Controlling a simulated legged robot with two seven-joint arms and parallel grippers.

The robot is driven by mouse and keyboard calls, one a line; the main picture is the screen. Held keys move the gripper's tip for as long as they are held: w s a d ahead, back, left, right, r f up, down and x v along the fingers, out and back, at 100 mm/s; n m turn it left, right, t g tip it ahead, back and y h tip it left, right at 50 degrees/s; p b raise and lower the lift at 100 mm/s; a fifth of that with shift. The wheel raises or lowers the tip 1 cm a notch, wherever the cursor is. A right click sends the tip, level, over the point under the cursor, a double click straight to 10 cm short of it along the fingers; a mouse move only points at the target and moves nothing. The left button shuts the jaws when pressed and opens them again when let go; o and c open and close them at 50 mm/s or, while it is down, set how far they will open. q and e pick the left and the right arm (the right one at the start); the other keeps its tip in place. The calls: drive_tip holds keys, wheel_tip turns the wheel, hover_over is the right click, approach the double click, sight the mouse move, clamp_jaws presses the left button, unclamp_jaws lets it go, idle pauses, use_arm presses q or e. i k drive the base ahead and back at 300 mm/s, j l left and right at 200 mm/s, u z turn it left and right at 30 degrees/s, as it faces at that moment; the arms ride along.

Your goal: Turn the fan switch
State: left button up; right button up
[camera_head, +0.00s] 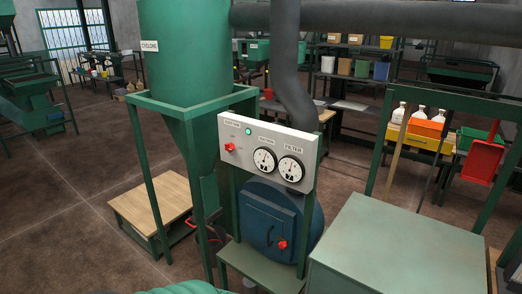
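A pale control panel (308,173) stands on green posts near the middle of the camera_head view. A red knob (230,147) on its left side appears to be the fan switch; its exact turn position is too small to tell. A lit green lamp (248,131) is up and to the right of the knob. Two round white gauges, a left one (265,160) and a right one (291,169), sit to the right of the knob, with a "FILTER" label above the right gauge. Neither of my grippers shows, and nothing touches the panel.
A green cyclone (186,60) on a frame stands behind left of the panel. A blue round housing (268,219) with a red handle (282,244) is below it. A grey-green cabinet (395,245) fills the front right. A low wooden platform (155,200) stands left; floor beyond is open.

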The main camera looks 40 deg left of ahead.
sight(229, 148)
drive_tip(key=u, duration=1.45)
